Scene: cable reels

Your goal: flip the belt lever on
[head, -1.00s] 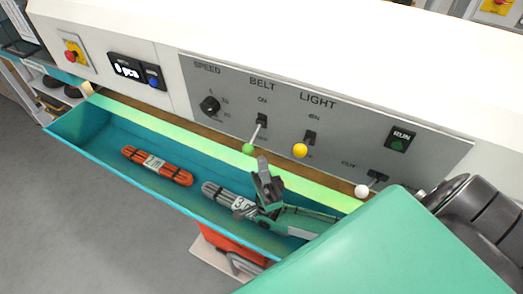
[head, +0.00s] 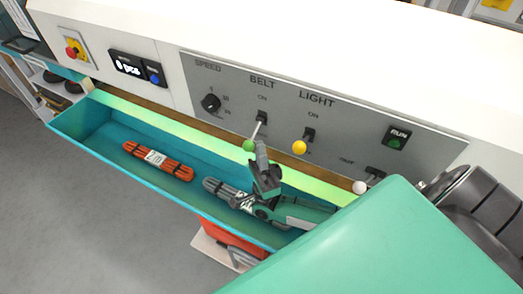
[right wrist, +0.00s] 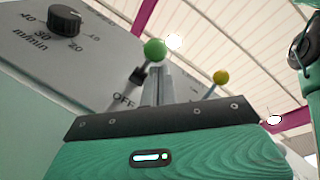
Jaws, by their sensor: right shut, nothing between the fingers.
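The belt lever (head: 257,130) has a green ball knob (head: 249,146) and points down from its slot, below the BELT label on the grey panel. The green knob also shows in the right wrist view (right wrist: 154,50), with an OFF label to its lower left. My right gripper (head: 261,150) is shut and empty. Its fingertips are just below and right of the green knob; whether they touch it I cannot tell. In the right wrist view the fingers (right wrist: 156,88) rise just under the knob. My left gripper is not in view.
The light lever with a yellow knob (head: 299,147) is close on the right. A white-knobbed lever (head: 360,187) is further right. A speed dial (head: 211,102) is on the left. Below, a teal tray (head: 85,122) holds an orange cable bundle (head: 158,161) and a grey one (head: 222,190).

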